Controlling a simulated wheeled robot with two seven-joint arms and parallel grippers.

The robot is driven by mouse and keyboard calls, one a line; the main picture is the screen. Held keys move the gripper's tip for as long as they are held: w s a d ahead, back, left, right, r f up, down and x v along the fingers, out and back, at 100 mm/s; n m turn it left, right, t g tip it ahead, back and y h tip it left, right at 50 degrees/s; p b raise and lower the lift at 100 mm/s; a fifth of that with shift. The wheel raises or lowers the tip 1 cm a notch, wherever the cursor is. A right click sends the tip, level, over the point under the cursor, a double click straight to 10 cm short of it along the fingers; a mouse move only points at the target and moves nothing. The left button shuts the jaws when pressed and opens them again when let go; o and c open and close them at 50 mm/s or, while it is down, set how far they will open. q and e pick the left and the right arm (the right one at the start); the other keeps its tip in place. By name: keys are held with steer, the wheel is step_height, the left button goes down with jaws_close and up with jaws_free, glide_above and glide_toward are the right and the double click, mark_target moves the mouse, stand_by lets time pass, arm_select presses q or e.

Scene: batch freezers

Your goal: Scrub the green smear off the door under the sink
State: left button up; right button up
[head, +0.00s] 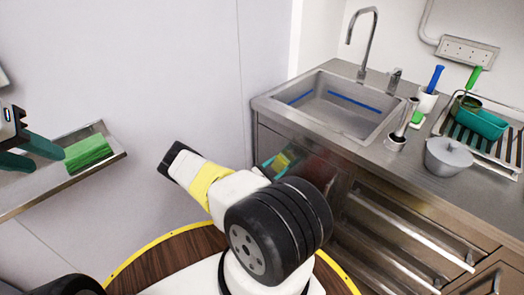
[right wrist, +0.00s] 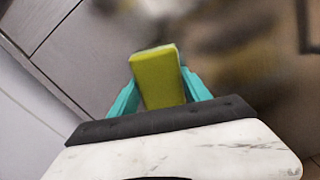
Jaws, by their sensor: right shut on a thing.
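My right gripper (head: 276,163) is in front of the dark door under the sink (head: 322,182). It is shut on a yellow-green sponge (head: 284,159). In the right wrist view the sponge (right wrist: 158,78) stands out between the two teal fingers and points toward the door front; I cannot tell whether it touches. I cannot make out a distinct green smear; part of the door is hidden behind my right arm, and the wrist view shows only blurred brownish patches. My left gripper (head: 42,158) is at the far left, its teal fingers apart beside a green block (head: 87,152).
The green block lies on a metal wall shelf (head: 119,157). The sink (head: 340,104) sits in the steel counter above the door. Drawers with long bar handles (head: 415,232) stick out at right.

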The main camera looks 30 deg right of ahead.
steer(key=shift+w+a, duration=0.15)
steer(key=shift+w, duration=0.25)
steer(key=shift+v, duration=3.05)
steer(key=shift+v, duration=1.5)
